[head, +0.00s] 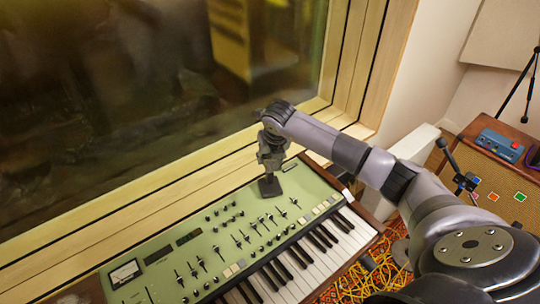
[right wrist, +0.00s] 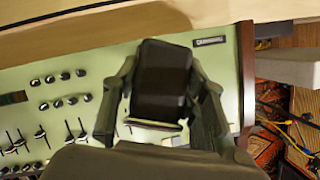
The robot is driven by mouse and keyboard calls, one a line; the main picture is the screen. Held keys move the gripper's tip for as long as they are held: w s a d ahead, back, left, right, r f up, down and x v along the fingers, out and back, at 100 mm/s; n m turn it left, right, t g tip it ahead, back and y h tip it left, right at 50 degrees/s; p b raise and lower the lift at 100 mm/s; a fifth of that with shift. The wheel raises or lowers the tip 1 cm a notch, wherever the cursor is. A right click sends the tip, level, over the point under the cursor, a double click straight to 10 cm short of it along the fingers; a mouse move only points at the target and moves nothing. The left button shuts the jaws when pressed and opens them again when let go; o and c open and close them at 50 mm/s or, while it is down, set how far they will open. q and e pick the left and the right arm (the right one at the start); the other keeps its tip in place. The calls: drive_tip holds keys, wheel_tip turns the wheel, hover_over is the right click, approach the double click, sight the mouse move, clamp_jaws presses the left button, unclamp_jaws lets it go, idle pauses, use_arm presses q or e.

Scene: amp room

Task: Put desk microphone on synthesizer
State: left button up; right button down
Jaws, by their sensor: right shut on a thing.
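The synthesizer (head: 305,184) has a light green panel with sliders, knobs and a row of piano keys; it lies below the window. My right gripper (head: 270,160) is above the panel's far right part, shut on a dark thing that appears to be the desk microphone (head: 269,187). Its flat dark base points down at the green panel; I cannot tell whether it touches. In the right wrist view the dark microphone (right wrist: 162,80) sits between the two fingers, over the green panel (right wrist: 108,62) near its right end. My left gripper is not in view.
A wooden window ledge (head: 180,180) runs along the synthesizer's far side. At the right, a brown cabinet (head: 500,175) carries a blue box (head: 494,143). A patterned rug (head: 365,284) with cables lies on the floor.

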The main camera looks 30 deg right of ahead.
drive_tip(key=shift+r, duration=0.15)
drive_tip(key=shift+f, duration=0.2)
drive_tip(key=c, duration=1)
unclamp_jaws()
drive_tip(key=shift+o, duration=0.2)
drive_tip(key=shift+r, duration=0.2)
drive_tip(key=shift+s+a+r, duration=0.1)
drive_tip(key=shift+r, duration=0.15)
drive_tip(key=b+v, duration=0.3)
drive_tip(key=v, duration=0.8)
drive_tip(key=shift+r, duration=0.2)
